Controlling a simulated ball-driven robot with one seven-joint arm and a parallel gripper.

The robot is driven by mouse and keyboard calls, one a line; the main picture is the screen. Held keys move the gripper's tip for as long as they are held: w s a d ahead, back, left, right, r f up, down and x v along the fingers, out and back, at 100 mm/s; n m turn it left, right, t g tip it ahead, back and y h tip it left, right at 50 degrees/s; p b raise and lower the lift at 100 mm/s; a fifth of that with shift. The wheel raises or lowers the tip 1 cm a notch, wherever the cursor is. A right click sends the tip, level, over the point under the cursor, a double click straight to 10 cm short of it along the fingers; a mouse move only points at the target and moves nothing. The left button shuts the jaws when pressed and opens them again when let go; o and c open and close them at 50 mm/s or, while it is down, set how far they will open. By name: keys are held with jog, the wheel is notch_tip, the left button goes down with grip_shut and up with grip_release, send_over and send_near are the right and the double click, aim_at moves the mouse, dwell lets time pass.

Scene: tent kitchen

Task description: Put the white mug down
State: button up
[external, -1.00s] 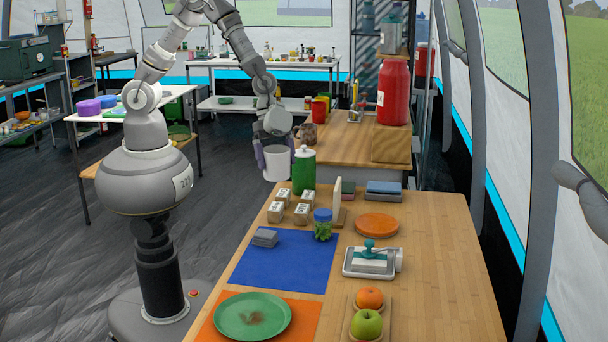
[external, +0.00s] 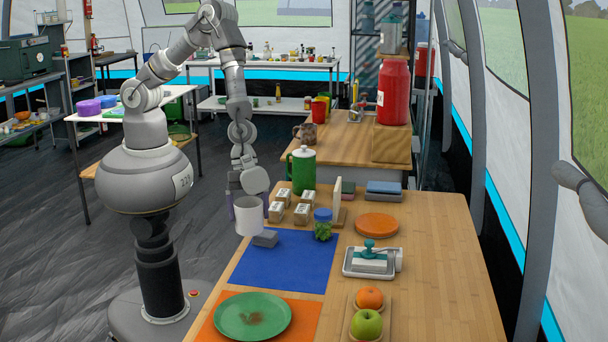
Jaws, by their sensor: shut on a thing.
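The white mug (external: 249,217) is in my gripper (external: 249,203) in the external view. My gripper is shut on it, with a purple finger showing on each side of the mug. The mug looks upright and shows at the left edge of the wooden table (external: 440,270), in front of part of a grey block (external: 265,239) and the blue mat (external: 287,266). It appears to be held above the table; the exact height is hard to tell.
Several small tan blocks (external: 302,214) and a green pot (external: 303,170) stand behind and right of the mug. A green plate (external: 252,316) lies on an orange mat (external: 305,318). The blue mat's middle is clear.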

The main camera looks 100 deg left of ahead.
jog(key=shift+w+d+f, duration=0.1)
jog(key=shift+w+f, duration=0.05)
jog(key=shift+f, duration=0.45)
jog(key=shift+w+f, duration=0.15)
jog(key=shift+f, duration=0.45)
jog(key=w+d, duration=0.2)
jog(key=w, duration=0.2)
jog(key=w+d+f+b, duration=0.1)
jog(key=w+d, duration=0.1)
jog(key=w, duration=0.3)
jog(key=w+d+b, duration=0.1)
jog(key=w+d, duration=0.2)
jog(key=w, duration=0.1)
jog(key=shift+w+f, duration=0.3)
jog(key=shift+w, duration=0.05)
notch_tip(320, 180, down, 4)
jog(key=shift+r+b, duration=0.2)
jog(key=shift+b, duration=0.9)
jog(key=shift+r, duration=0.1)
jog(key=o, duration=0.9)
jog(key=shift+c, duration=0.2)
jog(key=p+v, duration=0.3)
jog(key=v, duration=0.9)
jog(key=shift+p, duration=0.3)
jog(key=shift+s, duration=0.1)
